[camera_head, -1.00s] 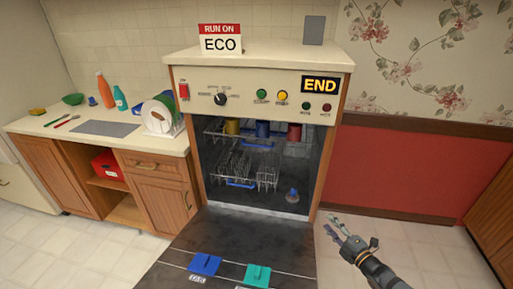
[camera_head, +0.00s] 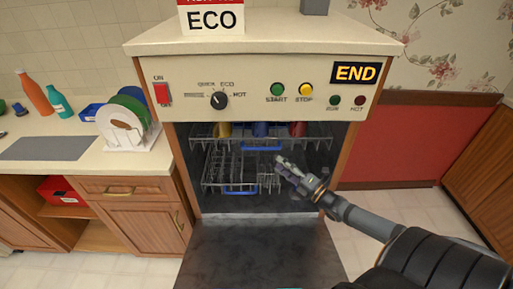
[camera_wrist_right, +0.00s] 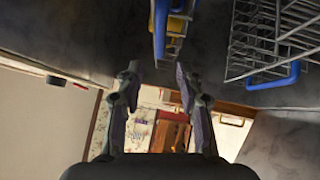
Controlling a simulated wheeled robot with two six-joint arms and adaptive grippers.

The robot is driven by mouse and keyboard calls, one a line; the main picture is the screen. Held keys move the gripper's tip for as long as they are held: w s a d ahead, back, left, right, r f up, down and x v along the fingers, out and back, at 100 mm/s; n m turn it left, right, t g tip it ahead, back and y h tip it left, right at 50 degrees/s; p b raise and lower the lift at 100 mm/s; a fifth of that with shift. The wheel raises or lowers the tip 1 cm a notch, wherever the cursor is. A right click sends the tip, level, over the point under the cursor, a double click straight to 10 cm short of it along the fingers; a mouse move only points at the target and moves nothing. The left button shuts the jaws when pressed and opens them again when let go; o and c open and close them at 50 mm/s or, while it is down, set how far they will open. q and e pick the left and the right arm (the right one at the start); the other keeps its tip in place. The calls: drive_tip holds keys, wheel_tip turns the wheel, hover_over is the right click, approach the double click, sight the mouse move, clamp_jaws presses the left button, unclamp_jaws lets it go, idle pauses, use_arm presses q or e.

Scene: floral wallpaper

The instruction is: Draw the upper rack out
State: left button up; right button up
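The upper rack (camera_head: 318,137) is inside the open dishwasher, with a yellow, a blue and a red cup in it. Its blue handle (camera_head: 262,149) is at its front. My right gripper (camera_head: 281,165) is just below and right of that handle in the head view. In the right wrist view the right gripper (camera_wrist_right: 156,72) has its fingers apart with nothing between them. A blue handle (camera_wrist_right: 159,32), with yellow beside it, is just beyond the fingertips and seems apart from them.
The lower rack (camera_head: 222,170) with its blue handle (camera_head: 240,191) is below. The open door (camera_head: 260,250) lies in front. The counter with a plate rack (camera_head: 130,140) is at the left. The red wall (camera_head: 390,145) is at the right.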

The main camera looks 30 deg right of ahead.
drive_tip(key=b+x, duration=0.7)
drive_tip(key=x, duration=0.3)
drive_tip(key=shift+c, duration=0.4)
clamp_jaws()
use_arm(q)
wheel_tip(320, 180, down, 7)
drive_tip(key=shift+d+f, duration=0.2)
drive_tip(key=shift+d, duration=0.05)
drive_tip(key=shift+w, duration=0.15)
